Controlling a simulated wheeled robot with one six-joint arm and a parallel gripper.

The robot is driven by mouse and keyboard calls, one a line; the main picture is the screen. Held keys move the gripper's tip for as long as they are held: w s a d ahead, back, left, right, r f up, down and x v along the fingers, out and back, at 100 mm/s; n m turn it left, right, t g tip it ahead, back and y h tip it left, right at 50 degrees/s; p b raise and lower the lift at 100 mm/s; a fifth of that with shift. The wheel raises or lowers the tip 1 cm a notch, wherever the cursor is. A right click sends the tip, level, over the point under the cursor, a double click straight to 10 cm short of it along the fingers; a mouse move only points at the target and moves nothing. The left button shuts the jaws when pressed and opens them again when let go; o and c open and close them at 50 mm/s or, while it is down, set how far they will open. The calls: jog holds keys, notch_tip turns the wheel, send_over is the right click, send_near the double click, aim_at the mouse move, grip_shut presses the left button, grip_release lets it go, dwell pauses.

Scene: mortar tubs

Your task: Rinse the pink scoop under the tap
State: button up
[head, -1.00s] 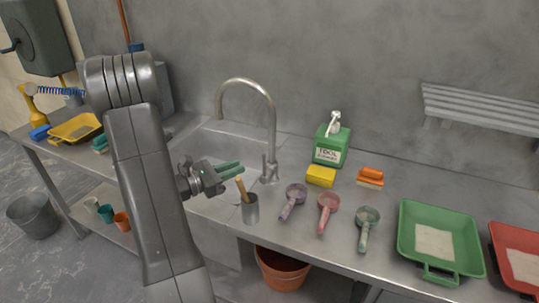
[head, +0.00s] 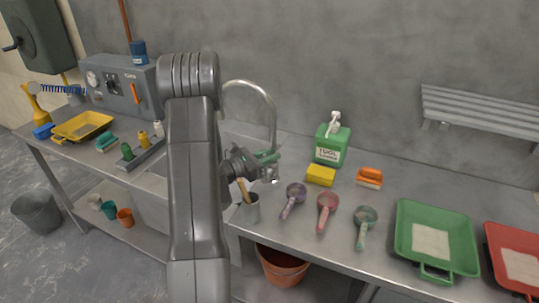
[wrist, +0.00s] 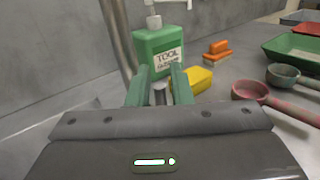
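The pink scoop (head: 327,207) lies on the steel counter, between a purple scoop and a grey-green scoop. It also shows at the right of the wrist view (wrist: 252,91). The tap (head: 273,115) is a tall curved metal pipe at the back of the sink (head: 236,128), which my arm mostly hides. My gripper (head: 272,157) is beside the tap's lower part, left of the scoops. In the wrist view its green fingers (wrist: 159,84) stand apart, with a small grey metal part of the tap visible between them. I cannot tell whether they touch it.
A green soap bottle (head: 331,145) and yellow sponge (head: 320,175) stand right of the tap. An orange brush (head: 369,177) lies farther right. A metal cup (head: 249,207) with a wooden handle stands at the front. Green (head: 402,245) and red (head: 494,258) trays are at right.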

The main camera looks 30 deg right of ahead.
grip_shut()
jog(key=shift+w+a+f+n+b, duration=0.2)
jog(key=shift+w+a+n+b, duration=0.1)
jog(key=shift+b, duration=0.3)
jog(key=shift+w+a+r+n+h, duration=0.1)
jog(key=shift+w+r+n+h, duration=0.1)
jog(key=shift+n+h, duration=0.15)
grip_release()
